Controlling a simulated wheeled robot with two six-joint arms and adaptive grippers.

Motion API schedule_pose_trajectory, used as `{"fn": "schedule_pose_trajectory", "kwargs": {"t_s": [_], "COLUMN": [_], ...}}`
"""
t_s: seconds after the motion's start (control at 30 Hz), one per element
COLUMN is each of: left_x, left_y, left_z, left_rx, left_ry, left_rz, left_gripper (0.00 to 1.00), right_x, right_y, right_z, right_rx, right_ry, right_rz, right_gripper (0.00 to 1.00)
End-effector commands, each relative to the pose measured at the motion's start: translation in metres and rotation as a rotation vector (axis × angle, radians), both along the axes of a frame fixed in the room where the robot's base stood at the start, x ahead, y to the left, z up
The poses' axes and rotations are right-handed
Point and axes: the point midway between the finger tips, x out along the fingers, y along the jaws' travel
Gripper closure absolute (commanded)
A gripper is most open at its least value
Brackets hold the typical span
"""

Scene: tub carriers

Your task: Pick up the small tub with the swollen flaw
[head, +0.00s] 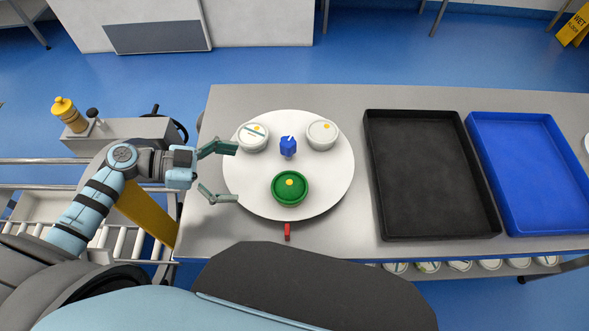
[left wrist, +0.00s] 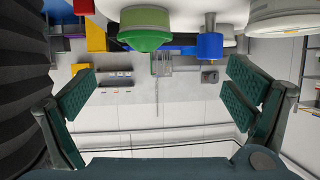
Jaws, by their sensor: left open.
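A green-lidded small tub (head: 290,187) with a yellow dot stands at the front of a white round turntable (head: 328,185). In the left wrist view, which looks upside down, its lid (left wrist: 145,38) bulges into a dome. Neither bulges clearly in the head view. My left gripper (head: 232,173) is open and empty at the turntable's left edge, apart from the tubs. Its fingers (left wrist: 160,92) spread wide in the wrist view.
A blue post (head: 288,147) stands mid-turntable. A red marker (head: 287,231) sits at the table's front edge. A black tray (head: 372,180) and a blue tray (head: 483,160) lie empty to the right. Several tubs (head: 460,265) show on a shelf below.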

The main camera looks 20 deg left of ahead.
Motion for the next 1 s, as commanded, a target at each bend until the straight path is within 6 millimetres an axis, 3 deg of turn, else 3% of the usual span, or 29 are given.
{"fn": "schedule_pose_trajectory", "kwargs": {"t_s": [0.3, 0.47, 0.63, 0.73, 0.93, 1.0], "left_x": [0.020, 0.026, 0.030, 0.033, 0.034, 0.034], "left_y": [-0.066, -0.084, -0.115, -0.125, -0.126, -0.126], "left_z": [-0.038, -0.044, -0.059, -0.061, -0.057, -0.057], "left_rx": [0.001, 0.002, 0.000, 0.002, 0.004, 0.004], "left_ry": [0.016, 0.016, 0.013, 0.015, 0.017, 0.017], "left_rz": [-0.020, -0.018, -0.016, -0.014, -0.014, -0.014], "left_gripper": [0.03, 0.03, 0.03, 0.03, 0.03, 0.13], "right_x": [-0.007, -0.010, -0.005, -0.003, -0.003, -0.004], "right_y": [0.002, 0.002, 0.001, 0.001, 0.000, 0.000], "right_z": [-0.049, -0.061, -0.091, -0.097, -0.094, -0.093], "right_rx": [0.003, 0.003, 0.002, 0.002, 0.001, 0.000], "right_ry": [0.010, 0.016, 0.006, 0.003, 0.003, 0.004], "right_rz": [-0.001, -0.001, 0.000, 0.000, 0.000, 0.000], "right_gripper": [0.60, 0.60, 0.60, 0.60, 0.60, 0.60]}}
